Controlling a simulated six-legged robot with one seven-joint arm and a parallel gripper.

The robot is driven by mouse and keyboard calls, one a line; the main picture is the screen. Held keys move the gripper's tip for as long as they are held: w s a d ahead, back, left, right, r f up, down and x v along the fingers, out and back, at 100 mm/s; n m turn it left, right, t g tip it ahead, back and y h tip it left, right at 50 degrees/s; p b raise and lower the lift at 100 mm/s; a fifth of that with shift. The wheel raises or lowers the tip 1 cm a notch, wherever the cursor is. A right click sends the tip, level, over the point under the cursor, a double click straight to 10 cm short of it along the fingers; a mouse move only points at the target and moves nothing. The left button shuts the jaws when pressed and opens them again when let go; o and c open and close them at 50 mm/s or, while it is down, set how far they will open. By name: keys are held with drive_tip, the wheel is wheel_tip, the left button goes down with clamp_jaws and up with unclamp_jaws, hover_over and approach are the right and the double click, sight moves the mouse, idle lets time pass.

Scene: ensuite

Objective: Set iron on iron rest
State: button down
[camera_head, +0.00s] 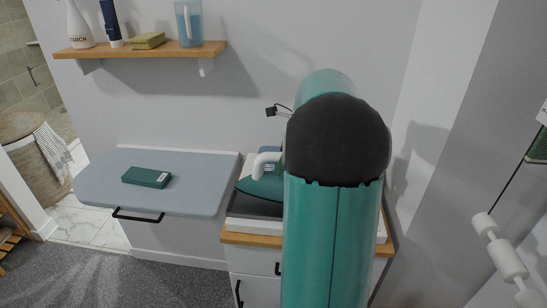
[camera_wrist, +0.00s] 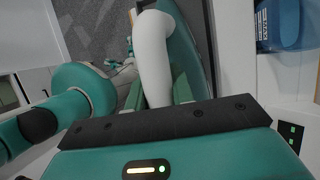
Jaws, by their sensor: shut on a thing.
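The iron, with a teal body (camera_head: 260,186) and a white handle, is just left of my arm in the head view. Its white handle (camera_wrist: 153,60) runs up from my gripper (camera_wrist: 160,92) in the wrist view. My gripper is shut on the handle; the fingertips are mostly hidden. The iron rest (camera_head: 252,207) looks like a dark grey tray in a white surround, on a wood-topped cabinet. The iron appears over it. I cannot tell whether it touches. My arm hides the right part of both.
A blue-grey ironing board (camera_head: 100,188) holds a dark green box (camera_head: 147,177). A black plug (camera_head: 275,110) shows by the wall. A blue container (camera_wrist: 280,22) stands upper right in the wrist view.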

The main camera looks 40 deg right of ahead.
drive_tip(key=shift+s+d+f, duration=0.2)
drive_tip(key=shift+d+f, duration=0.15)
drive_tip(key=shift+f, duration=1.45)
drive_tip(key=shift+f, duration=0.1)
drive_tip(key=c, duration=1.2)
unclamp_jaws()
drive_tip(key=shift+f, duration=0.1)
